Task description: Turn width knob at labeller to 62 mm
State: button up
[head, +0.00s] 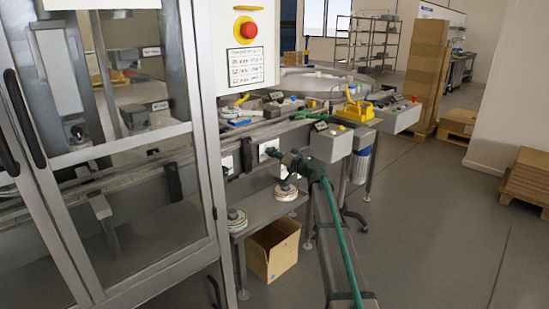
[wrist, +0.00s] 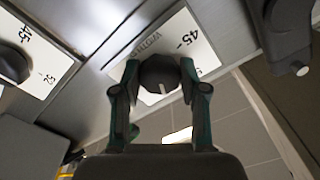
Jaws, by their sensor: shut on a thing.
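The width knob (wrist: 160,72) is a dark round knob with a pale pointer mark, on a white dial plate (wrist: 184,36). The plate reads "45" and a partly covered word like "WIDTH"; the rest of its scale is hidden, so I cannot read the setting. My gripper (wrist: 160,80) is shut on this knob, one finger on each side. In the head view my gripper (head: 274,154) is at the white plate (head: 266,148) on the front of the labeller line; the knob is hidden there.
A second dark knob (wrist: 14,64) on a similar plate is to the left in the wrist view. A dark bracket-like part (wrist: 286,38) is close on the right. Below in the head view are a shelf with reels (head: 285,190) and a cardboard box (head: 272,250).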

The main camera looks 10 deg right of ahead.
jog(key=shift+r+m+p, duration=0.15)
jog(key=shift+m+p, duration=2.5)
jog(key=shift+m, duration=4.95)
jog(key=o, duration=1.1)
jog(key=shift+s, duration=0.15)
jog(key=v, duration=1.1)
jog(key=shift+s+d, duration=0.25)
jog(key=shift+s, duration=0.1)
